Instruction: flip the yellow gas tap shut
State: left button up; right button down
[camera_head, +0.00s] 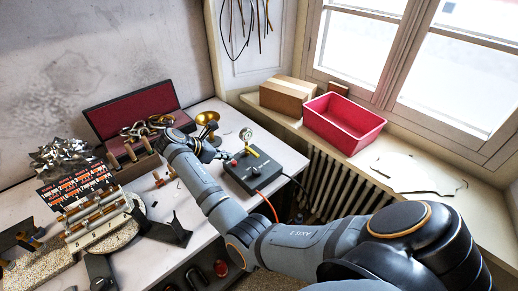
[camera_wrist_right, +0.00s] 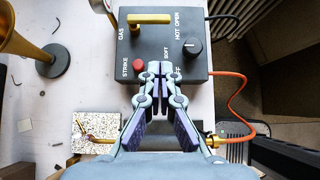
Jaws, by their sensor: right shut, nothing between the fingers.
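The yellow gas tap (camera_head: 252,151) is a short bar handle on top of a black control box (camera_head: 272,178). In the right wrist view the tap (camera_wrist_right: 150,18) lies crosswise near the top left of the box (camera_wrist_right: 225,63), beside the word GAS. My right gripper (camera_head: 222,155) is shut and empty at the box's left side in the head view. In the wrist view its closed fingertips (camera_wrist_right: 160,68) overlap the box's near edge, between the red STRIKE button (camera_wrist_right: 139,66) and the black knob (camera_wrist_right: 193,46). They appear apart from the tap. My left gripper is out of view.
A gauge (camera_head: 246,133) stands behind the tap. A red bin (camera_head: 342,122) sits on the sill.

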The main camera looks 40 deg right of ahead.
jog(key=x, duration=0.3)
jog(key=p+x, duration=0.1)
jog(key=x, duration=0.3)
jog(key=shift+w+a+f+p, duration=0.1)
jog(key=shift+f+p, duration=0.2)
jog(key=d, duration=0.1)
jog(key=d+p, duration=0.1)
jog(key=d, duration=0.1)
jog(key=shift+w+d+f, duration=0.15)
jog(key=shift+d+f, duration=0.2)
jog(key=shift+f, duration=0.05)
jog(key=shift+d+f, duration=0.1)
jog(key=shift+d, duration=0.4)
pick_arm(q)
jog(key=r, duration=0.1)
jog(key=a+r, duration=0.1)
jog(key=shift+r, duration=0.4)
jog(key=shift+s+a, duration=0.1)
pick_arm(e)
jog(key=shift+w, duration=0.1)
